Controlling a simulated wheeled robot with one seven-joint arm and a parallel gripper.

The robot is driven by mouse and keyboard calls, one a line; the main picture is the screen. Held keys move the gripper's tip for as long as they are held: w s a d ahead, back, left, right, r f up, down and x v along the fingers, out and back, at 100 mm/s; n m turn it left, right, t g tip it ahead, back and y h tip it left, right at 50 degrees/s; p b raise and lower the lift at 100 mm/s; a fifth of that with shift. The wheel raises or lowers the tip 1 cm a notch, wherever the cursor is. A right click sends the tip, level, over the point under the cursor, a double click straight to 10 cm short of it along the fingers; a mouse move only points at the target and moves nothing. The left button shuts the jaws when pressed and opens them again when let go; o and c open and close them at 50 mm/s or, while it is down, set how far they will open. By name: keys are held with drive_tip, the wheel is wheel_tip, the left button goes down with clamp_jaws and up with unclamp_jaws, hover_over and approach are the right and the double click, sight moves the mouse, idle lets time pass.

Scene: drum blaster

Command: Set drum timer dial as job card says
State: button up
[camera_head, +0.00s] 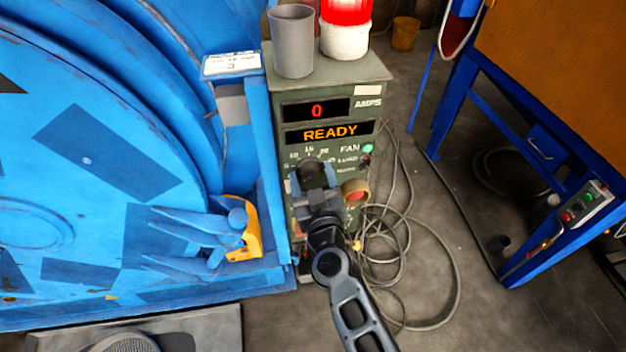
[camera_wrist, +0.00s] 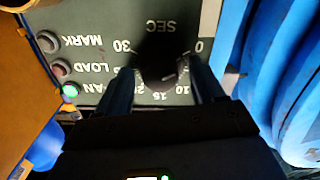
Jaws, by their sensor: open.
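The timer dial (camera_wrist: 164,58) is a dark round knob on the grey-green control box (camera_head: 374,78). The wrist view shows its scale upside down, with numbers from 0 to 30 and the word SEC. My gripper (camera_head: 315,178) is at the dial and hides most of it in the head view. In the wrist view my gripper (camera_wrist: 160,80) is open, with one finger on each side of the knob; contact cannot be told. The dial's setting is not clear. A white card (camera_head: 232,64) is on the blue machine's post, its print too small to read.
The displays read 0 AMPS (camera_head: 316,111) and READY (camera_head: 331,132). A green lamp (camera_wrist: 70,90) glows beside FAN. A red knob (camera_head: 355,191) is right of my gripper. The blue drum machine (camera_head: 110,150) stands close at left. Cables (camera_head: 400,245) lie on the floor at right.

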drive_tip(key=shift+w, duration=0.1)
drive_tip(key=c, duration=1)
drive_tip(key=shift+c, duration=0.2)
drive_tip(key=m+p, duration=0.1)
drive_tip(key=m, duration=0.4)
drive_tip(key=shift+m, duration=0.4)
drive_tip(key=m, duration=1.2)
drive_tip(key=shift+m, duration=0.3)
drive_tip(key=m+b, duration=0.1)
drive_tip(key=m, duration=0.4)
drive_tip(key=shift+m, duration=0.3)
